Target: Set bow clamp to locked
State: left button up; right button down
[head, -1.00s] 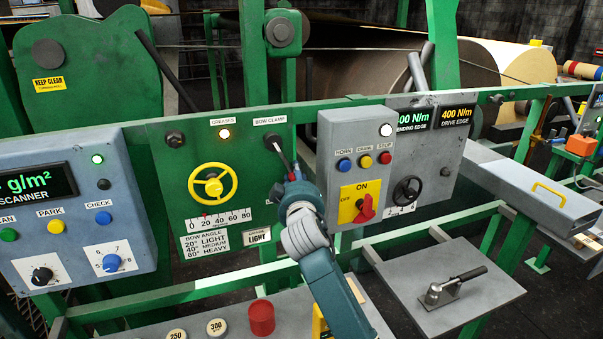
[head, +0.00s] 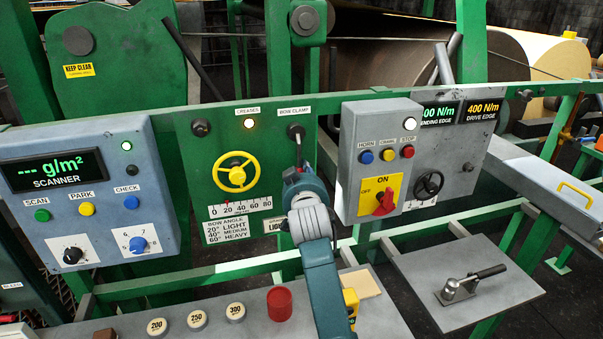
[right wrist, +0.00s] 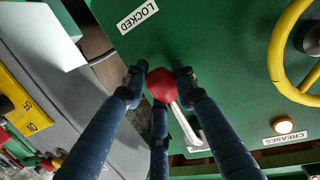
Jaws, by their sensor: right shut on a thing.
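The bow clamp lever (head: 298,150) hangs from its pivot on the green panel, under the BOW CLAMP label (head: 294,111), and points almost straight down. Its red knob (right wrist: 161,86) shows in the right wrist view between the fingers of my right gripper (right wrist: 160,80). My right gripper (head: 301,176) is shut on the knob and hides it in the head view. The LOCKED label (right wrist: 137,17) is on the panel just beyond the knob in the right wrist view; the head view does not show it. My left gripper is not in view.
A yellow handwheel (head: 237,172) is left of the lever. A grey control box (head: 350,165) with a red switch (head: 384,202) juts out close on the right. Below, a grey shelf (head: 255,322) holds a red cylinder (head: 279,303) and several round weights.

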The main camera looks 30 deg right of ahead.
jog(key=shift+a+f, duration=0.25)
jog(key=shift+f, duration=0.4)
jog(key=c, duration=1.5)
grip_release()
jog(key=shift+o, duration=0.2)
jog(key=shift+a+r, duration=0.1)
jog(key=shift+r, duration=0.2)
jog(key=shift+r, duration=0.15)
